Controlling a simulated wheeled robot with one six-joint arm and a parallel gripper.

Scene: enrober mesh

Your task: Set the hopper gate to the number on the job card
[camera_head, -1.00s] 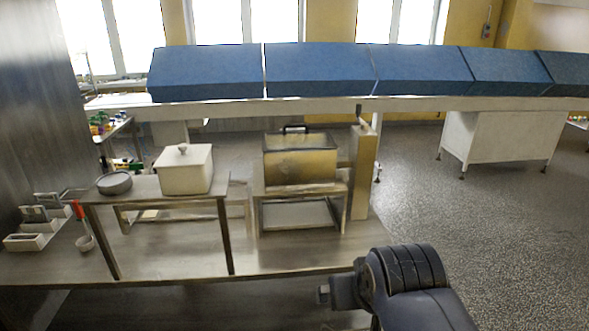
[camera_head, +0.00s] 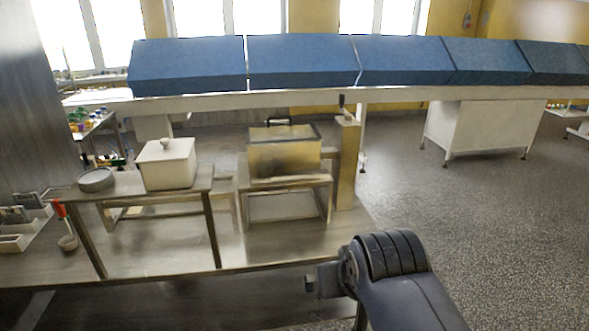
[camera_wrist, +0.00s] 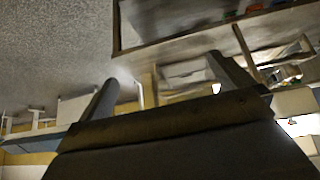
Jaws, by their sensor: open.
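A brass-coloured, box-like vessel with a dark rim and a dark top handle (camera_head: 284,157) sits on a low metal stand (camera_head: 283,186) in the head view; I take it for the hopper. A tall tan post (camera_head: 347,165) with a small dark lever (camera_head: 342,101) on top stands at its right. No number scale is readable.
A white lidded box (camera_head: 167,165) and a grey round dish (camera_head: 96,180) stand on a small metal table. A red-handled ladle (camera_head: 64,222) is left of it. A conveyor with blue covers (camera_head: 300,62) runs behind. Speckled floor (camera_head: 470,220) at right is clear.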

